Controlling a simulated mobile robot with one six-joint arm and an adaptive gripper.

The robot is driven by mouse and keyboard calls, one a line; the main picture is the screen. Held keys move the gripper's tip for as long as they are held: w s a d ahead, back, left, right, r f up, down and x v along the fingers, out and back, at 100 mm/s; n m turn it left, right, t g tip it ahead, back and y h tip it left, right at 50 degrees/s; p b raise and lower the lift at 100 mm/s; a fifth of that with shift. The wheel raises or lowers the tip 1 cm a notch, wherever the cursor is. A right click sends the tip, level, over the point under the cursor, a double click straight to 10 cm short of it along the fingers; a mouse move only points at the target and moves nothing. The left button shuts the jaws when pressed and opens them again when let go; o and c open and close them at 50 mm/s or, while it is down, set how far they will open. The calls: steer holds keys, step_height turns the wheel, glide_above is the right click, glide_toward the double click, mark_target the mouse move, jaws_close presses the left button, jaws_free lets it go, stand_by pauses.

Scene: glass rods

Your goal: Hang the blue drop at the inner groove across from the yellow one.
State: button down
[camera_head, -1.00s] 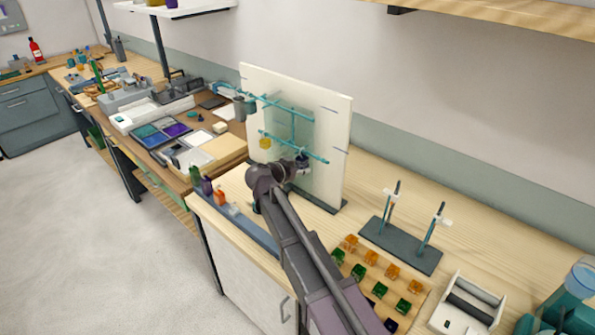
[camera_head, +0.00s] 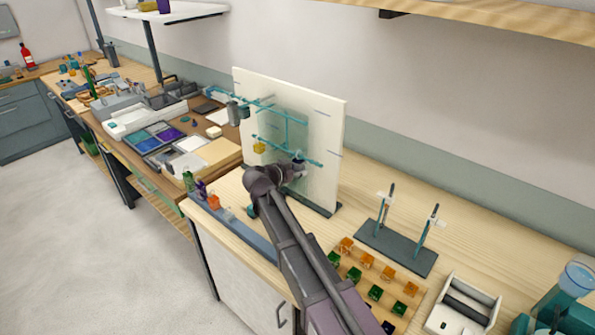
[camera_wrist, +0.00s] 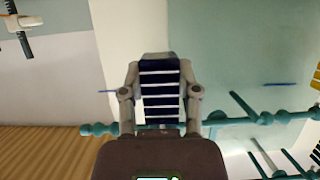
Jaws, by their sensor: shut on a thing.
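A yellow drop (camera_head: 259,147) hangs near the left part of the lower teal glass rod (camera_head: 300,157), in front of a pale upright board (camera_head: 334,130). My gripper (camera_head: 298,168) is at the right part of this rod, just below and in front of it. In the wrist view my gripper (camera_wrist: 160,95) is shut on a dark blue drop (camera_wrist: 160,88) with pale stripes. A teal rod (camera_wrist: 232,122) with knobs crosses behind the fingers. In the head view the drop is mostly hidden by my gripper; I cannot tell whether it touches the rod.
An upper teal rod (camera_head: 270,105) joins the lower one by a thin vertical rod. A dark stand (camera_head: 397,248) with two upright posts stands to the right. A tray (camera_head: 336,283) of orange, green and dark blue pieces lies in front. Small coloured bottles (camera_head: 213,201) stand at left.

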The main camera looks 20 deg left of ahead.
steer(key=shift+f+b, duration=0.55)
stand_by(0.4)
steer(key=shift+c, duration=1.3)
jaws_free()
steer(key=shift+r, duration=0.25)
